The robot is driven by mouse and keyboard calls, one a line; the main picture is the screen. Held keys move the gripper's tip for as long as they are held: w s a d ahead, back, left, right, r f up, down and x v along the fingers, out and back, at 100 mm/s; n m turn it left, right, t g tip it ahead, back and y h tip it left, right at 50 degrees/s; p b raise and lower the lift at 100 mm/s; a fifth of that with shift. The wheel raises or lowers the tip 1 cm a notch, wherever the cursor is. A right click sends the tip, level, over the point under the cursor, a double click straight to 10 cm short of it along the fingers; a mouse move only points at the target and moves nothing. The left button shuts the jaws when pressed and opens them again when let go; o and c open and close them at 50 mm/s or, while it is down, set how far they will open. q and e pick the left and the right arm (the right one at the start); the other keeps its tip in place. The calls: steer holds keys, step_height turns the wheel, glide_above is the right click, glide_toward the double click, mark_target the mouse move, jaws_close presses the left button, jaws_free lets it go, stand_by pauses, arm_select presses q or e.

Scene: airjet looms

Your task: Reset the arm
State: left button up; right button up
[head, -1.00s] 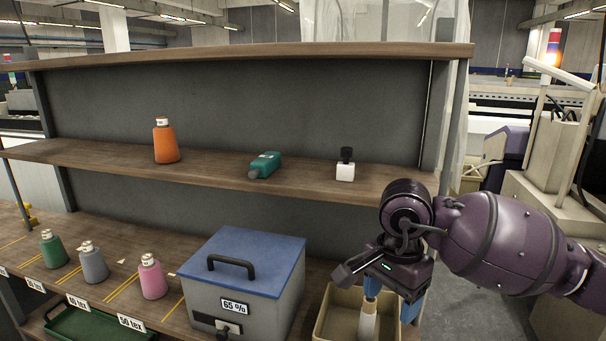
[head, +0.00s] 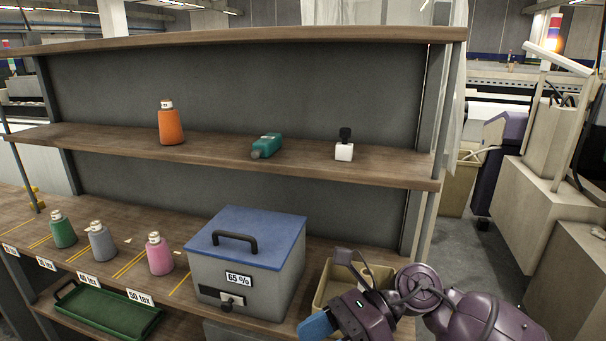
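My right arm comes in from the lower right, and its purple wrist is bent low in front of the shelf. My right gripper (head: 318,326) points left near the bottom edge, with blue fingertip showing. The space between its fingers is not clear, so I cannot tell whether it is open or shut. It is in front of the beige bin (head: 322,291), whose inside is mostly hidden by the arm. My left gripper is not in view.
A grey box with a blue lid (head: 249,238) stands left of the bin.

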steer(key=w+d+f+m+t+h, duration=0.1)
steer(key=w+d+f+m+t, duration=0.2)
steer(key=m+t, duration=0.7)
steer(key=w+d+f+m+t, duration=0.15)
steer(key=d+m+t, duration=0.4)
steer(key=m, duration=0.85)
steer(key=w+d+f+m+t+h, duration=0.1)
steer(key=d+f+m+t, duration=0.25)
steer(key=m+t, duration=0.65)
steer(key=s+d+f+m+g+h, duration=0.4)
steer(key=s+d+f+m+h, duration=0.2)
steer(key=f+m, duration=0.3)
steer(key=s+d+f+m+g+h, duration=0.4)
steer(key=s+d+f+m, duration=0.3)
steer(key=f+m, duration=0.3)
steer(key=shift+s+d+f+h, duration=0.2)
steer(key=shift+s+f+h, duration=0.35)
steer(key=shift+f+h, duration=0.35)
